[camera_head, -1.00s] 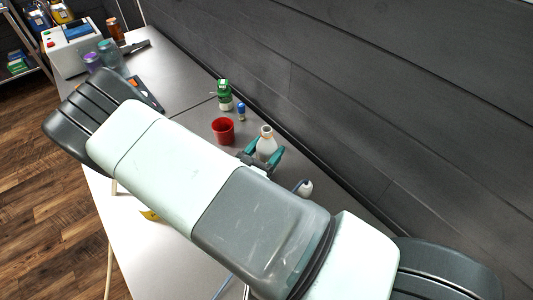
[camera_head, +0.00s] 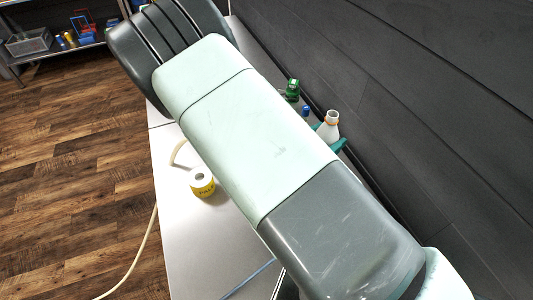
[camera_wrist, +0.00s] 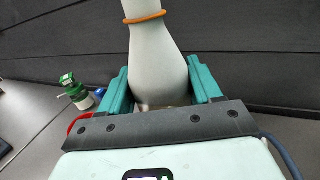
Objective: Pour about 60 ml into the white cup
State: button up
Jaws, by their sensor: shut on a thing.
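My gripper (camera_head: 329,140) is shut on a pale white bottle (camera_head: 328,127) with an orange ring around its neck. In the wrist view the bottle (camera_wrist: 158,62) stands between the two teal fingers of my gripper (camera_wrist: 161,88), its mouth out of frame. Whether its base touches the table cannot be told. I cannot make out the white cup in either current view; my arm covers much of the table in the head view. The liquid level in the bottle does not show.
A green-capped bottle (camera_wrist: 74,91) and a blue-capped vial (camera_head: 305,111) stand by the dark wall (camera_head: 430,130). Part of a red cup's rim (camera_wrist: 76,122) shows beside my gripper.

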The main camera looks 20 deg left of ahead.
jog(key=s+a, duration=0.2)
jog(key=a, duration=1.2)
jog(key=s+a, duration=0.2)
jog(key=a, duration=1.3)
jog(key=shift+a+r, duration=0.15)
jog(key=shift+r, duration=0.2)
jog(key=shift+s+d+f+m+g+y, duration=0.2)
jog(key=shift+f+m+y, duration=0.55)
jog(key=shift+m, duration=1.55)
jog(key=shift+w+d+f+m+g+y, duration=0.1)
jog(key=shift+d+f+m+g+y, duration=0.45)
jog(key=shift+m, duration=1.75)
jog(key=shift+s+a+f+m+g+y, duration=0.1)
jog(key=shift+f+m+y, duration=0.9)
jog(key=shift+m, duration=1.3)
